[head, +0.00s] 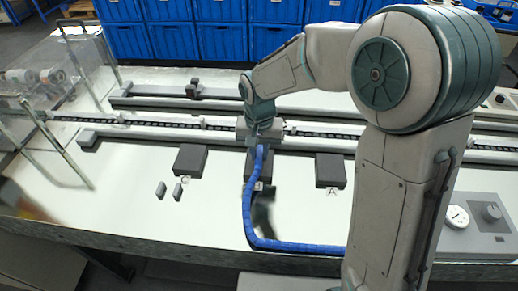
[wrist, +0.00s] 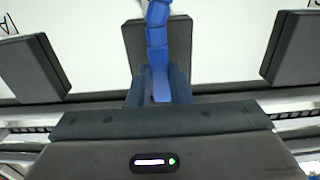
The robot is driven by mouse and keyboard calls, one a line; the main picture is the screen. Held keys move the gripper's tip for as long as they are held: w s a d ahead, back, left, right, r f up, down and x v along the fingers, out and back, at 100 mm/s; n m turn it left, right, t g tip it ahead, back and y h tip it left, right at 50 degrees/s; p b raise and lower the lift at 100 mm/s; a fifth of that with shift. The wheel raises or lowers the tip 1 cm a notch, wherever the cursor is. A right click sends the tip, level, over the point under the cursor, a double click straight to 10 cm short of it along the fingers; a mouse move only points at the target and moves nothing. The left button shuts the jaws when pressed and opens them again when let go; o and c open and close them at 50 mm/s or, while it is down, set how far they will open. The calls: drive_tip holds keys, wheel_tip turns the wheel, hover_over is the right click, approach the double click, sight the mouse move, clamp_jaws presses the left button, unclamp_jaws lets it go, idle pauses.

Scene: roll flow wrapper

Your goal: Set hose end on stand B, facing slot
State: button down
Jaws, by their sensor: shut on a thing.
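My gripper (head: 260,142) is shut on the end of a blue segmented hose (head: 247,205). In the wrist view the hose (wrist: 157,35) runs between my two fingers (wrist: 160,82). My gripper and the hose end are over the middle dark stand (head: 267,170), which also shows behind the hose in the wrist view (wrist: 134,48). Its label is too small to read. The right stand (head: 330,170) is marked A and shows at left in the wrist view (wrist: 35,68). A third dark stand (head: 190,160) is at left. I cannot tell whether the hose touches the middle stand. No slot is clearly visible.
Long rails (head: 150,128) run across the table behind the stands. A panel with a gauge (head: 457,217) is at right. The hose bends along the front edge. White table (head: 120,205) is clear at left.

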drive_tip(key=shift+f+b, duration=0.4)
drive_tip(key=shift+f, duration=0.3)
drive_tip(key=c, duration=1.2)
unclamp_jaws()
drive_tip(key=shift+c, duration=0.2)
drive_tip(key=shift+r, duration=0.1)
wheel_tip(320, 180, up, 14)
drive_tip(key=p, duration=0.1)
drive_tip(key=s+d+t+p, duration=0.1)
drive_tip(key=s+d+p, duration=0.1)
drive_tip(key=s+d, duration=0.5)
drive_tip(key=s+d+t+p, duration=0.1)
drive_tip(key=s+d+p, duration=0.1)
drive_tip(key=s+d, duration=0.6)
drive_tip(key=d, duration=0.5)
drive_tip(key=shift+r+t, duration=0.2)
drive_tip(key=shift+t, duration=0.2)
